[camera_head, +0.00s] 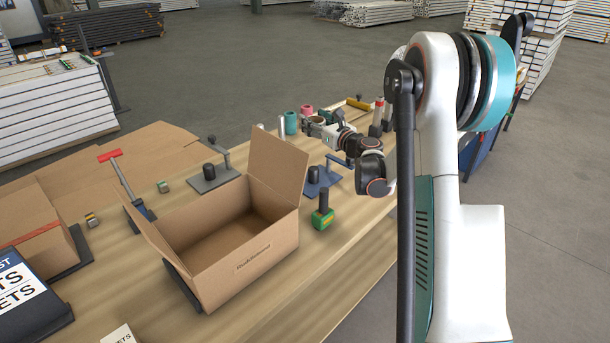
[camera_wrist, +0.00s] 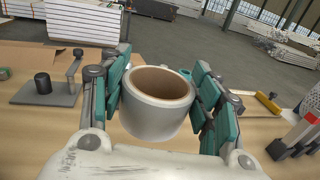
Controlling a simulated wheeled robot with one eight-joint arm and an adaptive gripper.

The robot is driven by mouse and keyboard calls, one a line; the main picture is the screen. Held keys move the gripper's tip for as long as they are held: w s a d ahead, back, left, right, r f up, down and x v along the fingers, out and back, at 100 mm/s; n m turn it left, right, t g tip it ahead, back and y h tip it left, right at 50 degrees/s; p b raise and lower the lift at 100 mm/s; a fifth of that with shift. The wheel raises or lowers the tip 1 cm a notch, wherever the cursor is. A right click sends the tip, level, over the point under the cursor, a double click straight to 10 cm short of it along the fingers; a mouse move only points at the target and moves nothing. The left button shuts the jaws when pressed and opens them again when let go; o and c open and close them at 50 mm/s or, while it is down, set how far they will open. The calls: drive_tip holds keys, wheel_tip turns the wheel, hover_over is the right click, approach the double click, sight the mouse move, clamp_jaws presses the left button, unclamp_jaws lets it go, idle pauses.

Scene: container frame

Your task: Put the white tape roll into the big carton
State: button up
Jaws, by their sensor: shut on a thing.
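My gripper (camera_wrist: 160,106) is shut on the white tape roll (camera_wrist: 153,122), with one teal-padded finger on each side of it. The roll is upright, its brown core facing up. In the head view my gripper (camera_head: 316,123) is over the far part of the table, to the right of and behind the big carton, and the roll shows only small there. The big carton (camera_head: 247,265) stands open on the wooden table, its flaps raised or splayed. The part of its inside that shows looks empty.
A green and black tool (camera_head: 322,212) stands just right of the carton. Grey (camera_head: 210,179) and blue (camera_head: 318,181) fixtures stand behind it. A red-handled tool (camera_head: 123,175) and another carton (camera_head: 32,222) are at the left. Teal (camera_head: 291,123) and pink rolls stand near my gripper.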

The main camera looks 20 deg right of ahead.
sight(317, 173)
idle(0.3)
wheel_tip(317, 173, down, 20)
drive_tip(key=b, duration=0.7)
drive_tip(key=shift+r, duration=0.25)
drive_tip(key=shift+f, duration=0.15)
drive_tip(key=shift+f, duration=0.1)
drive_tip(key=o, duration=1)
